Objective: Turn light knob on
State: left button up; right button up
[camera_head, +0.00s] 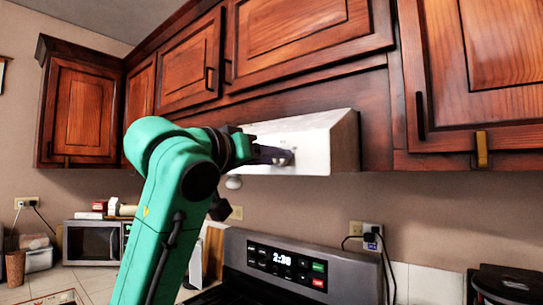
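The pale range hood (328,142) is fixed under the dark wood cabinets, in the middle of the head view. My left arm comes up from the bottom and bends right toward the hood. My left gripper (284,156) is dark, seen from the side, and its tips are at the hood's slanted front face. The light knob cannot be made out clearly; the gripper tips cover the small controls there. Whether the fingers touch the hood or hold a knob cannot be told. My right gripper is not in view.
A stove with a lit clock panel (285,262) stands below the hood. Cabinets (290,35) close off the space above. A microwave (92,242) sits on the counter at left. Wall outlets with cords (372,236) are at right. The space right of the hood's underside is free.

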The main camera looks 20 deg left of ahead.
pick_arm(q)
grip_shut()
jog(key=shift+m, duration=0.3)
jog(key=shift+r+m+p, duration=0.1)
jog(key=shift+m+p, duration=1.65)
jog(key=shift+m, duration=3.95)
jog(key=o, duration=0.7)
grip_release()
